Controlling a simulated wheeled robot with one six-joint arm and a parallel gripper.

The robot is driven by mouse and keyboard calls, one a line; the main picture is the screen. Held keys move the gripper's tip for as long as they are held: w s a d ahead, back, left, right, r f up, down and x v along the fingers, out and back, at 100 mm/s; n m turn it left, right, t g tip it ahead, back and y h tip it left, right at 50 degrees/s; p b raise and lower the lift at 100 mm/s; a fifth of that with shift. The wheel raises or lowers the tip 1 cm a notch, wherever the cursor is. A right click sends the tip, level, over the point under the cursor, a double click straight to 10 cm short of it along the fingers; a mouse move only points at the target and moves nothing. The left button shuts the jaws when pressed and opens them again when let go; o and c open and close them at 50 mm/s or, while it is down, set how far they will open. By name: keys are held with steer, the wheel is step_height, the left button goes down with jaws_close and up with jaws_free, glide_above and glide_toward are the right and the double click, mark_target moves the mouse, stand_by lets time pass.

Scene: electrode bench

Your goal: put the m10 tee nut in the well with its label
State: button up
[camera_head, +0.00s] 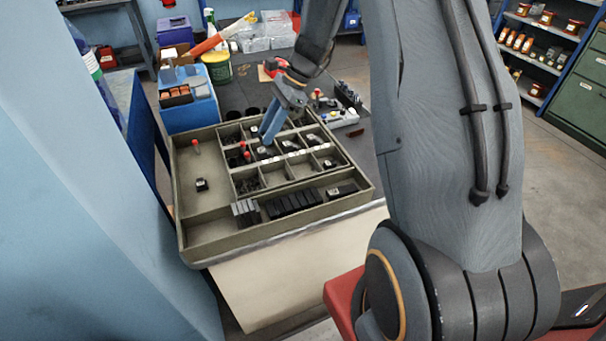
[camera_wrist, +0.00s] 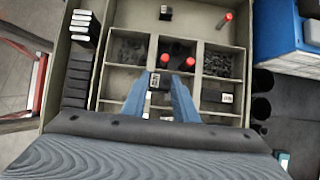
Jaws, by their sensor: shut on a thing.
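My gripper (camera_head: 268,138) is over the divided wells of the tray, with its blue fingers pointing down. It also shows in the wrist view (camera_wrist: 163,82). A small dark piece with a pale patch (camera_wrist: 155,80) is between the fingertips, and the gripper is shut on it; I take it for the m10 tee nut. The fingers hide part of it, and its lettering is too small to read. The wells' tray (camera_head: 222,250) has pale label patches along its dividers. I cannot tell which label is the tee nut's.
Several black blocks (camera_head: 290,203) line the front. Some wells hold dark small parts (camera_wrist: 128,48). A blue bin (camera_head: 190,110) stands behind the tray.

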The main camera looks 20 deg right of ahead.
steer(key=s+d, duration=0.8)
steer(key=f, duration=0.3)
steer(key=f+p, duration=0.1)
steer(key=shift+s+d+f, duration=0.2)
steer(key=shift+s, duration=0.05)
steer(key=shift+f+p, duration=0.5)
steer(key=shift+f, duration=1.95)
steer(key=o, duration=0.7)
steer(key=shift+f, duration=0.15)
steer(key=shift+o, duration=0.8)
